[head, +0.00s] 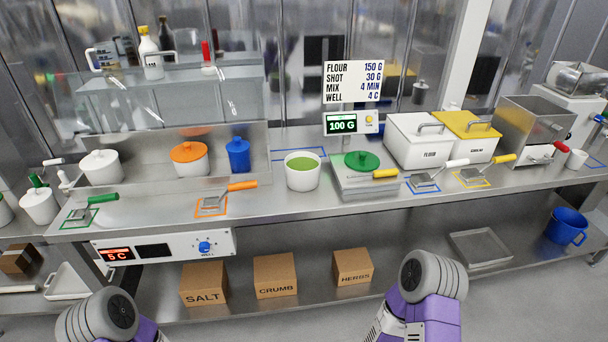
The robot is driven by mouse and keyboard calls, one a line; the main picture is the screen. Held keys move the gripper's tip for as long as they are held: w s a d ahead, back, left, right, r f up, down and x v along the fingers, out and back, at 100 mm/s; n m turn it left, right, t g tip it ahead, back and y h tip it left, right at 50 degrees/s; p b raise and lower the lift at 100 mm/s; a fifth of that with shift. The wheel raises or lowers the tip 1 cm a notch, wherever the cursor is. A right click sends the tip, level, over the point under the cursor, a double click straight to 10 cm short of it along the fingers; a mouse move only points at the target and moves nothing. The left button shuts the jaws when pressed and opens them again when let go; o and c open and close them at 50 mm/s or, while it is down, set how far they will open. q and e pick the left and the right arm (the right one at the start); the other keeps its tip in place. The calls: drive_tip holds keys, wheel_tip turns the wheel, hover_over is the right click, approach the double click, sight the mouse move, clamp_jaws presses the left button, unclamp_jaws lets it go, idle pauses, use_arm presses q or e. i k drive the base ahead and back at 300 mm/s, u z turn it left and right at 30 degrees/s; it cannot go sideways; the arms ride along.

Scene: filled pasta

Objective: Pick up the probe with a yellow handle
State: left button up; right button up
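Two yellow handles show in the head view. One yellow handle (386,174) lies at the front right of the steel box with the green lid; its working end is not clear to me. Another yellow-handled tool (497,160) has a flat metal end lying in a yellow-outlined square on the counter. I cannot tell for sure which one is the probe. Only grey and purple links of my two arms show at the bottom edge, well below the counter. Neither gripper is in view.
The steel counter (270,204) holds a white pot of green contents (302,171), a flour bin (418,140), a yellow-lidded bin (468,136), a white-handled tool (446,166) and an orange-handled tool (229,191). Cardboard boxes (275,276) and a blue bucket (566,227) stand on the lower shelf.

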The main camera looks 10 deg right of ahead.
sight(391, 172)
drive_tip(key=z, duration=1.85)
drive_tip(key=i, duration=2)
drive_tip(key=u, duration=2.85)
